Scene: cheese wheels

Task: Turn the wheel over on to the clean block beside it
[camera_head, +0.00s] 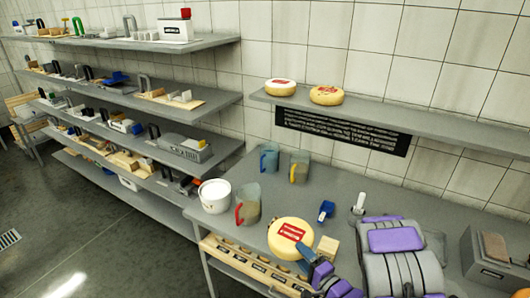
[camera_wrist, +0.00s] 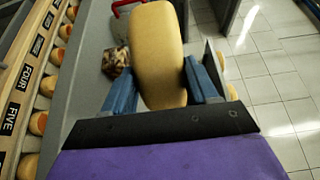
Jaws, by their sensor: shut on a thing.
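The cheese wheel (camera_head: 291,238), pale yellow with a red label, is over the grey worktop in the head view. In the wrist view the wheel (camera_wrist: 158,50) is seen rim-on between the two blue fingers. My gripper (camera_wrist: 157,85) is shut on it, one finger at each face. In the head view my gripper (camera_head: 307,256) reaches the wheel's lower right edge. A small pale wooden block (camera_head: 327,249) is just right of the wheel. A dark-patterned brown block (camera_wrist: 117,62) lies left of the wheel in the wrist view; I cannot tell whether it is the same one.
A red-handled jug (camera_head: 248,204) and a white tub (camera_head: 214,196) stand left of the wheel. A blue tool (camera_head: 326,210) lies behind it. Two more wheels sit on the wall shelf (camera_head: 400,125). A grey box (camera_head: 490,265) stands at the right.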

